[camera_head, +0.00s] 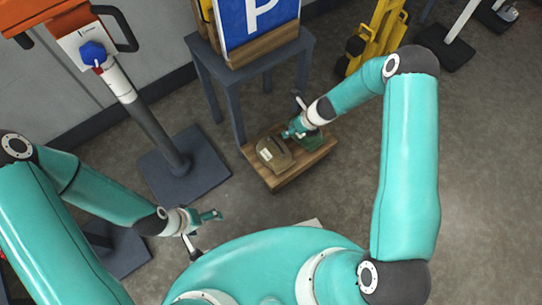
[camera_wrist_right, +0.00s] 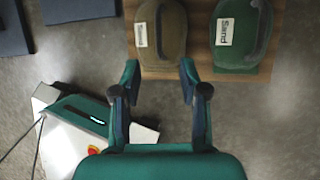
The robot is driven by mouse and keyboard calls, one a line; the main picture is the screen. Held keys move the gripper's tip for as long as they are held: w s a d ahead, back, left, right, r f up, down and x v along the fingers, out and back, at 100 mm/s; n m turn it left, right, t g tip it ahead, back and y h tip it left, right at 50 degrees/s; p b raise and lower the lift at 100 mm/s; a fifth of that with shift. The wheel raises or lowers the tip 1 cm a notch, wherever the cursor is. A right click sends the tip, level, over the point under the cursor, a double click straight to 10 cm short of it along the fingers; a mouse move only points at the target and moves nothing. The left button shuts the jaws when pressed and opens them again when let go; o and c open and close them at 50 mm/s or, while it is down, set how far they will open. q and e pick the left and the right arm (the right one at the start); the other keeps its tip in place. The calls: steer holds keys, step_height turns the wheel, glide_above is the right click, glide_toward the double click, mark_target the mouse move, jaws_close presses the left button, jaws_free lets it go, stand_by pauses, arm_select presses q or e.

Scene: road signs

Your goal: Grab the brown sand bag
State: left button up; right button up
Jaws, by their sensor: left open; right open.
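The brown sand bag (camera_head: 274,156) lies on a low wooden board (camera_head: 283,181). In the right wrist view the brown bag (camera_wrist_right: 161,30) is near the top centre, with a white label on its left side. My right gripper (camera_head: 292,131) is above the board, close to the brown bag. In the wrist view its open fingers (camera_wrist_right: 159,78) point toward the brown bag, with nothing between them. My left gripper (camera_head: 205,228) is open and empty over the floor at lower left.
A green sand bag (camera_wrist_right: 241,32) lies beside the brown one, partly hidden by my right gripper in the head view (camera_head: 314,142). A dark table (camera_head: 205,65) with a blue parking sign (camera_head: 256,18) stands behind. A post with a flat base (camera_head: 183,187) stands left.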

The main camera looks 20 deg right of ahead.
mark_target(277, 143)
steer(key=b+x, duration=0.1)
steer(key=x, duration=0.8)
steer(key=shift+a+f, duration=0.15)
steer(key=shift+f, duration=0.15)
steer(key=f+b, duration=0.2)
steer(key=f, duration=0.1)
steer(key=shift+a+b, duration=0.3)
steer(key=shift+a, duration=0.1)
steer(key=shift+x, duration=1.1)
steer(key=shift+w, duration=0.1)
jaws_close()
steer(key=shift+a, duration=0.1)
steer(key=shift+r, duration=0.15)
